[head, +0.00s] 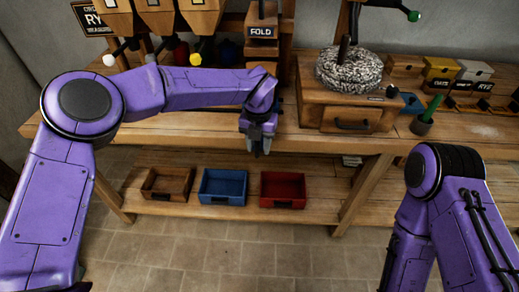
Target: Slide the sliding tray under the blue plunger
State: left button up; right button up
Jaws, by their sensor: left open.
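My left gripper (258,143) points down at the front edge of the workbench, below the FOLD block, open and with nothing seen between its fingers. My left forearm crosses in front of the bench there. I cannot make out the sliding tray; that part of the bench top is partly hidden behind my arm. My right arm comes in at the right, but its gripper is out of view.
The FOLD block (262,32) stands behind my left gripper. A millstone (348,70) sits on a wooden cabinet to the right. Small drawers and a green-handled tool (423,125) are further right. Brown, blue (223,188) and red bins stand on the lower shelf.

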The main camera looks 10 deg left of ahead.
pick_arm(q)
notch_tip(320, 180, up, 8)
jog(key=shift+a+r+b, duration=0.1)
jog(key=shift+r+b, duration=0.1)
jog(key=shift+b, duration=0.1)
